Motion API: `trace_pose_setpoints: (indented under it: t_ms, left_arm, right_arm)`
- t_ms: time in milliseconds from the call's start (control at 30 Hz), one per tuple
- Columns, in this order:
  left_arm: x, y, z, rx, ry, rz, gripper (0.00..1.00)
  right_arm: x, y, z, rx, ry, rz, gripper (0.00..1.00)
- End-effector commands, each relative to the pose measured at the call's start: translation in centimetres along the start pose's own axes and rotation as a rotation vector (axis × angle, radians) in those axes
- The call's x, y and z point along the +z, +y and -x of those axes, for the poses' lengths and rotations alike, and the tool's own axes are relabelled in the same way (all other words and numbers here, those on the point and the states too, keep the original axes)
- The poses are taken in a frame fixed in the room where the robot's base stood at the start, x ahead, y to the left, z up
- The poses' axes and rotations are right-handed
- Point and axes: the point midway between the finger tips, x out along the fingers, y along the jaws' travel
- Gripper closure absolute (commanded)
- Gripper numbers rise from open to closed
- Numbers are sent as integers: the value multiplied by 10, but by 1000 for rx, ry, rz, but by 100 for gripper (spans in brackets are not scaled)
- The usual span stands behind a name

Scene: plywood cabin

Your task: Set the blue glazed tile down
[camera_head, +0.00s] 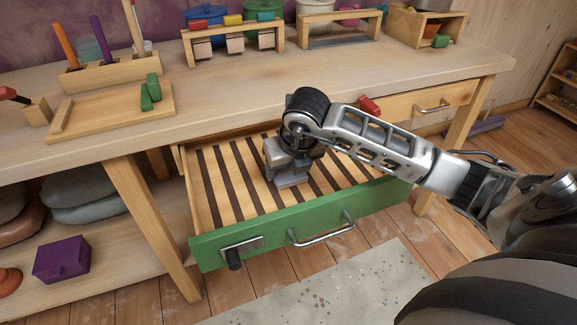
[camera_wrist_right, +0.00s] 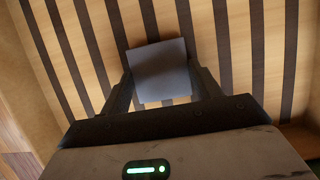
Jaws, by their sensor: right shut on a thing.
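The blue glazed tile (camera_wrist_right: 160,70) looks grey-blue and square in the right wrist view, held between the two fingers of my right gripper (camera_wrist_right: 162,92). In the head view my right gripper (camera_head: 284,166) points down inside the open drawer (camera_head: 214,240), and a bluish-grey edge of the tile (camera_head: 294,180) shows below the fingers. The drawer has a green front and a pale bottom with dark stripes. The tile is over or on that striped bottom; I cannot tell whether it touches. My left gripper is not in view.
The striped drawer bottom (camera_head: 225,195) looks otherwise bare. The workbench top (camera_head: 225,95) overhangs the drawer's back. A red block (camera_head: 369,106) lies at the bench edge near my arm. A wooden tray (camera_head: 110,115) with green blocks is on the left.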

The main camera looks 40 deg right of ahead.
Motion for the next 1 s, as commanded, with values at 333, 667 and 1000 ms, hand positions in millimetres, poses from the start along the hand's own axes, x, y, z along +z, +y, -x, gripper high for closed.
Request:
trace_pose_setpoints:
  t_ms: [333,667,1000]
  left_arm:
    - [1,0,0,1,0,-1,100]
    - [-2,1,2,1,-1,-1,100]
    - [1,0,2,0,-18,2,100]
  right_arm:
    - [0,0,-1,0,0,0,15]
    - [1,0,3,1,0,0,15]
    - [2,0,65,1,-6,2,15]
